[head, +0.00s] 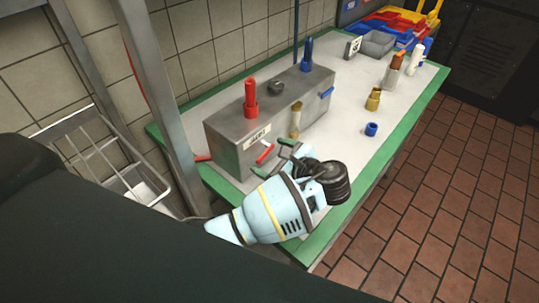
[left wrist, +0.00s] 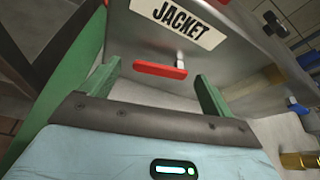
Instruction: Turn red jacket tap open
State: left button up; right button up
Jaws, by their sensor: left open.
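The red jacket tap (head: 264,153) is a short bar lever on the front of a grey metal box (head: 225,136), below a white label. In the left wrist view the red lever (left wrist: 148,69) lies level under the label "JACKET" (left wrist: 180,18), with a small metal stub beside it. My left gripper (head: 276,157) is open and empty, close to the box front. In the left wrist view its green fingers (left wrist: 157,74) stand on either side of the lever in the picture. I cannot tell if the lever is between them in depth. My right gripper is not in view.
The box stands on a green-edged table (head: 348,118). It carries an upright red fitting (head: 251,98), a blue fitting (head: 306,56) and a blue lever (head: 326,93). A brass fitting (head: 373,99) and a blue ring (head: 371,129) stand to the right. Coloured bins (head: 400,22) sit at the far end.

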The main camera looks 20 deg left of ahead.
pick_arm(q)
jog(key=shift+w+a+f, duration=0.25)
jog(key=shift+a, duration=0.25)
jog(key=c, duration=1)
jog(key=shift+f+n+t, duration=0.45)
jog(key=shift+n+t, duration=0.45)
jog(key=shift+n, duration=0.3)
jog(key=shift+w+d+f+n+t, duration=0.15)
jog(key=shift+n+t, duration=0.15)
jog(key=shift+n, duration=0.25)
jog(key=shift+a+f+n+t, duration=0.1)
jog(key=shift+n+t, duration=0.2)
jog(key=shift+n, duration=0.25)
jog(key=shift+d, duration=0.1)
